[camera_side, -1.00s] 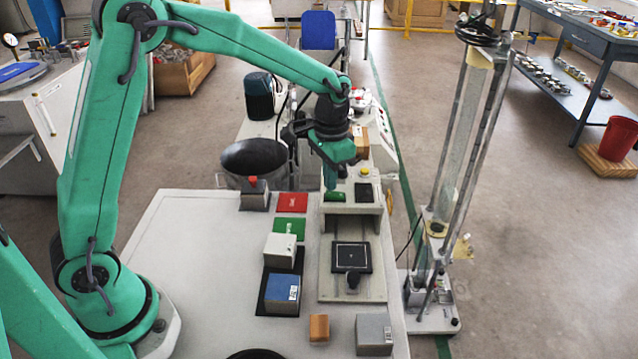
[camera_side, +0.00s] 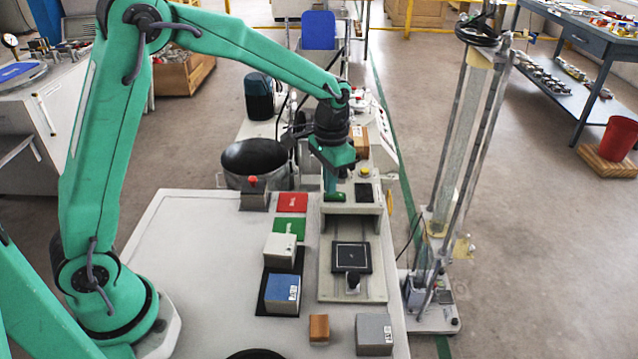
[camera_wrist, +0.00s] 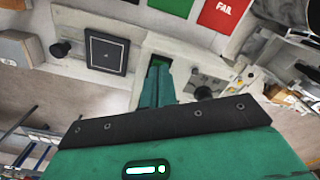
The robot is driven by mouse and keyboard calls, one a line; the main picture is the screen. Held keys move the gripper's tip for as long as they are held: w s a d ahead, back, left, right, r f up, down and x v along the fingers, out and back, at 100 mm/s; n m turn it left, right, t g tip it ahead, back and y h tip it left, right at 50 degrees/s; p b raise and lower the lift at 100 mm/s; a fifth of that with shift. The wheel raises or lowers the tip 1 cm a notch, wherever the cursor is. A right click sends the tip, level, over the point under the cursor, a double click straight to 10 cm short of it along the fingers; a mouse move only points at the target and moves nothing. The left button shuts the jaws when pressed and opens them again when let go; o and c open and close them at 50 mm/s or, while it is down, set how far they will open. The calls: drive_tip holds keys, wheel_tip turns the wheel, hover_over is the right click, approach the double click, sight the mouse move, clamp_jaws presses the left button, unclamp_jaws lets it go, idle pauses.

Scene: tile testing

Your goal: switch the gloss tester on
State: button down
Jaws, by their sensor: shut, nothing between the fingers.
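The gloss tester (camera_side: 322,279) is a long beige machine on the right of the bench, with a raised rear housing. A black square pad (camera_side: 351,257) lies on its front bed, and it also shows in the wrist view (camera_wrist: 106,51). On the housing top are a green switch (camera_side: 335,197), a dark panel (camera_side: 364,192) and a yellow button (camera_side: 364,171). My gripper (camera_side: 331,192) is shut and empty, pointing down at the green switch. In the wrist view my gripper's fingers (camera_wrist: 156,85) hide much of the switch area. I cannot tell whether the tips touch the switch.
Left of the tester are a red FAIL card (camera_side: 292,202), a green card (camera_side: 289,227), a white block (camera_side: 280,249) and a blue block (camera_side: 282,291). An orange-brown block (camera_side: 318,328) and a grey block (camera_side: 374,335) stand in front. The bench's left part is clear.

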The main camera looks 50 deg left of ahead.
drive_tip(key=shift+f, duration=0.4)
drive_tip(key=shift+r, duration=0.1)
idle(0.3)
drive_tip(key=shift+r, duration=3.45)
drive_tip(key=s+a+r+n+t, duration=0.1)
drive_tip(key=s+a+r+t, duration=0.1)
drive_tip(key=s+r, duration=0.65)
drive_tip(key=s+a+f+n+t, duration=0.1)
drive_tip(key=s+a+n+t, duration=0.1)
drive_tip(key=s, duration=1.3)
drive_tip(key=shift+a+f+t, duration=0.15)
drive_tip(key=shift+f+t, duration=0.1)
drive_tip(key=shift+t, duration=0.55)
drive_tip(key=shift+w+r, duration=0.1)
drive_tip(key=shift+w, duration=0.1)
